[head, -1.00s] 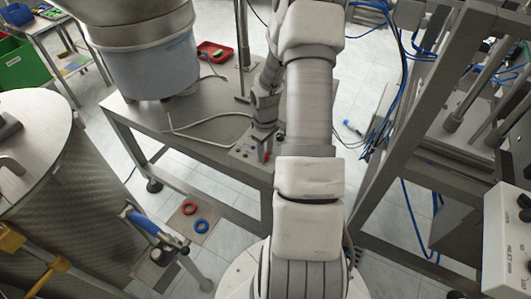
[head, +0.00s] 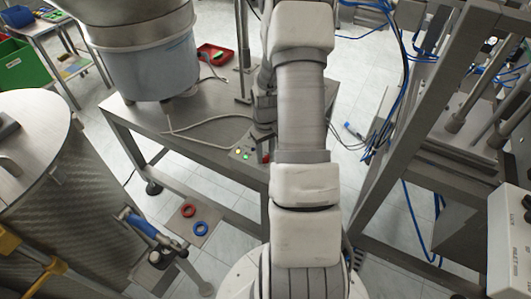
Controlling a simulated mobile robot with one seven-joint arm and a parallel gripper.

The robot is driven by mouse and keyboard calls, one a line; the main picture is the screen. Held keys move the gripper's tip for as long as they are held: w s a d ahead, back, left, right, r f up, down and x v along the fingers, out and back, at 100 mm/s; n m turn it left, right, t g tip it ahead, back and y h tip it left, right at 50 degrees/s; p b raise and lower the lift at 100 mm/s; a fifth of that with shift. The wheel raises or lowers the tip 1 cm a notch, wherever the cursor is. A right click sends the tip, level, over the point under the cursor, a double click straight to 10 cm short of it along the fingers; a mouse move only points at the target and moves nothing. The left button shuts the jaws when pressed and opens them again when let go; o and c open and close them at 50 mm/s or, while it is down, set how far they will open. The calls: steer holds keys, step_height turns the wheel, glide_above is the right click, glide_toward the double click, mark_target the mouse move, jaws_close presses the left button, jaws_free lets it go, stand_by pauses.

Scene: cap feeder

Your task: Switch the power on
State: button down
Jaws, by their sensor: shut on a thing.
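A small control panel (head: 242,154) sits at the front right corner of the steel table. A yellow light (head: 238,150) and a green light (head: 246,156) glow on it. A small red part, which looks like the power switch (head: 266,157), shows at the panel's right end, beside my arm. My gripper (head: 262,140) points down at this end of the panel, shut on what seems to be the switch. My arm hides part of the gripper, and its fingertips are hard to make out.
A large feeder bowl (head: 148,65) stands on the steel table (head: 195,140), with a grey cable on the tabletop. A red tray (head: 214,53) lies behind. A metal frame (head: 385,165) with blue hoses stands at right, and a steel drum (head: 70,200) at left.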

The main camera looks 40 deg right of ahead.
mark_target(265, 157)
steer(key=c, duration=0.5)
jaws_free()
step_height(265, 157, up, 18)
steer(key=shift+f+p, duration=0.25)
steer(key=shift+p, duration=0.55)
